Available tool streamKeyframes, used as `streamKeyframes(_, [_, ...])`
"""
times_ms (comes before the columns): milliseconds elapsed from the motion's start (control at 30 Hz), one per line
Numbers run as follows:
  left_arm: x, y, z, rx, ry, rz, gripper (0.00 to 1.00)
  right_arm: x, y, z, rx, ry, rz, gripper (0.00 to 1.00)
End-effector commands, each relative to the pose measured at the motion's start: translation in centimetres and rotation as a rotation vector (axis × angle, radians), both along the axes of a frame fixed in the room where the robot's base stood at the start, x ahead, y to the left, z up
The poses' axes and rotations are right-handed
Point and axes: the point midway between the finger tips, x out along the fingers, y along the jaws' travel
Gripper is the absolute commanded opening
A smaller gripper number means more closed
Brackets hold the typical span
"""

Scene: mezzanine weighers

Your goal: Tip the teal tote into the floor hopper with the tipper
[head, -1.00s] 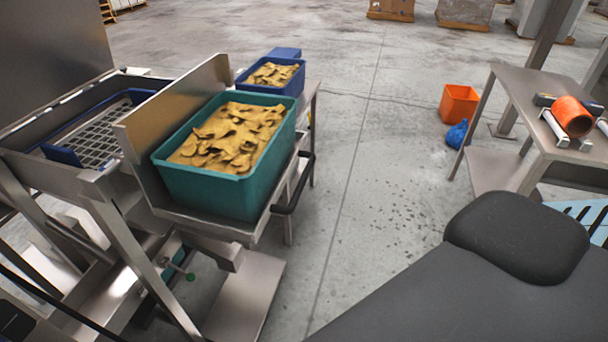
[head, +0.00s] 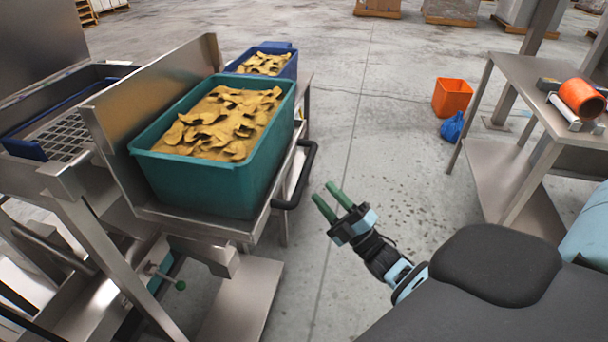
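The teal tote (head: 203,182), full of yellow-brown chip-like pieces, stands upright on the metal cradle of the tipper (head: 160,222). A black handle (head: 297,180) sticks out on the cradle's right side. The floor hopper (head: 70,135) shows at the left as a metal frame with a grid and a blue rim. My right gripper (head: 329,199) has two green fingers spread apart with nothing between them. It is over the floor to the right of the tipper, apart from the black handle. My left gripper is out of view.
A blue tote (head: 283,68) with similar pieces stands behind the teal one. A metal table (head: 520,78) with an orange roll (head: 581,99) is at the right. The middle floor is clear.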

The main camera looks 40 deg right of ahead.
Motion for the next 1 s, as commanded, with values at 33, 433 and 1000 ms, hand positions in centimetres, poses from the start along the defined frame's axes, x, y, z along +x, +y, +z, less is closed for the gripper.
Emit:
streamKeyframes(33, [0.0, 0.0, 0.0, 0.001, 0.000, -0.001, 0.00, 0.0, 0.0, 0.1, 0.000, 0.000, 0.000, 0.40])
streamKeyframes(433, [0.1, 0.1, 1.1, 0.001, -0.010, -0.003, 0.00, 3.6, 0.9, 2.5, 0.003, -0.002, 0.002, 0.40])
streamKeyframes(1000, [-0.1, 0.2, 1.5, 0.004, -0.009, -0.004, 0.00, 6.5, 1.7, 4.0, 0.003, 0.004, 0.001, 0.40])
